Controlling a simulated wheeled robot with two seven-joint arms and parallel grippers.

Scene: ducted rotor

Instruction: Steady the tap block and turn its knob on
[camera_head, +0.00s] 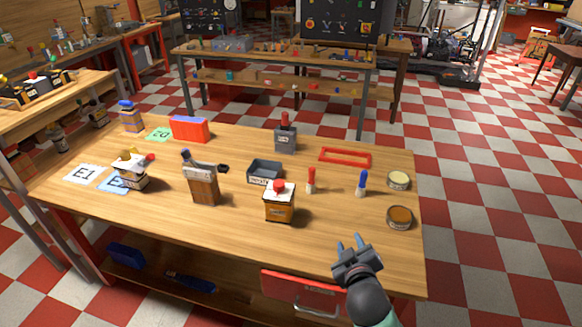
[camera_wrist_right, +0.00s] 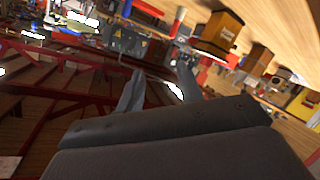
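Several blocks with knobs or levers stand on the wooden table; which one is the tap block I cannot tell for sure. A brown wooden block (camera_head: 203,188) with a grey top and a black knob (camera_head: 222,168) at its right side stands upright left of centre. An orange-brown block (camera_head: 279,208) with a white top and red knob (camera_head: 279,185) stands near the front edge. A grey block (camera_head: 285,140) with a red handle stands farther back. My right gripper (camera_head: 349,243) is open and empty over the front right of the table, apart from the blocks. It also shows in the right wrist view (camera_wrist_right: 158,88). My left gripper is not in view.
A red frame (camera_head: 345,157) lies behind.

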